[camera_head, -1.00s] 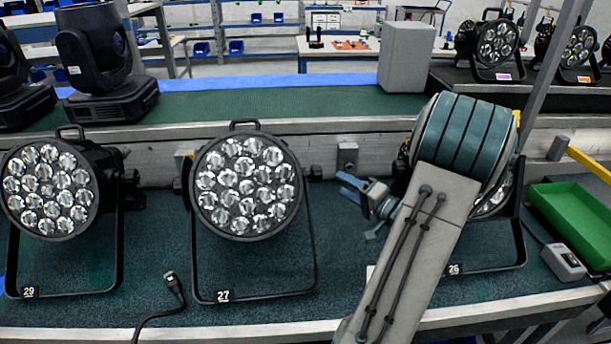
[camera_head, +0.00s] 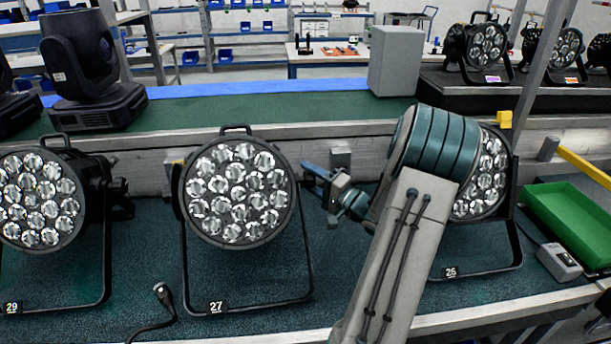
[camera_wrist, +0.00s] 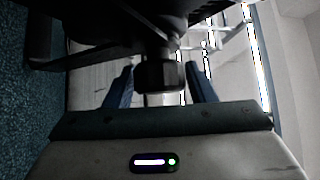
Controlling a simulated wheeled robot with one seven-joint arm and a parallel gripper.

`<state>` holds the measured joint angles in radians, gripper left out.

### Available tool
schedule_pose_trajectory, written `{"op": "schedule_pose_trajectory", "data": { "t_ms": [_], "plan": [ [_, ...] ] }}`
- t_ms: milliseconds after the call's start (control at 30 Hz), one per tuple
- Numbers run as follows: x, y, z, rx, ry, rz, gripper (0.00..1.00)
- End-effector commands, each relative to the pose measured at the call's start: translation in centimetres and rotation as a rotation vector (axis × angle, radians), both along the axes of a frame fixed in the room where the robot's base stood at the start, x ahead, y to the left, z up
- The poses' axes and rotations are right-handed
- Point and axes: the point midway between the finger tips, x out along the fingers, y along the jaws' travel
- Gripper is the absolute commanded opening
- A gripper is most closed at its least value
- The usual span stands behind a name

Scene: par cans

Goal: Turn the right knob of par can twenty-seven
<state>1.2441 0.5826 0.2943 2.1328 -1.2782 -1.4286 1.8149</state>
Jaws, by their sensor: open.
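Par can twenty-seven (camera_head: 238,190) stands in the middle of the head view, a round black lamp with several clear lenses in a floor bracket with a "27" label (camera_head: 217,307). My gripper (camera_head: 309,174) is at its right side, with blue fingers pointing left at the bracket's pivot. In the wrist view the right knob (camera_wrist: 160,76) is a dark cylinder between the two open blue fingers of my gripper (camera_wrist: 160,88). Gaps show on both sides of the knob, so the fingers look apart from it. In the head view the knob is hidden or too small to tell.
Par can 26 (camera_head: 482,180) stands right, partly behind my arm. Par can 29 (camera_head: 42,200) stands left. A loose cable (camera_head: 163,297) lies between 29 and 27. A green tray (camera_head: 570,222) and a small grey box (camera_head: 559,262) are at right. A ledge runs behind.

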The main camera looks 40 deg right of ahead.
Motion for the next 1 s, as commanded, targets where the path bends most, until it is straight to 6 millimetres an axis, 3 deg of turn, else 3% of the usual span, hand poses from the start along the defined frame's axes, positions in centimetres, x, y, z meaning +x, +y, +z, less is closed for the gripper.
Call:
{"op": "schedule_pose_trajectory", "data": {
  "t_ms": [200,467,567,600,1000],
  "plan": [
    [1.39,0.37,0.2,0.001,0.0,0.0,0.5],
    [1.46,0.39,0.22,0.001,0.0,0.0,0.5],
    [1.45,0.39,0.22,0.001,0.0,0.0,0.22],
    [1.45,0.4,0.22,0.001,0.0,0.0,0.18],
    [1.43,0.39,0.04,-0.025,-0.052,0.0,0.18]
  ]
}}
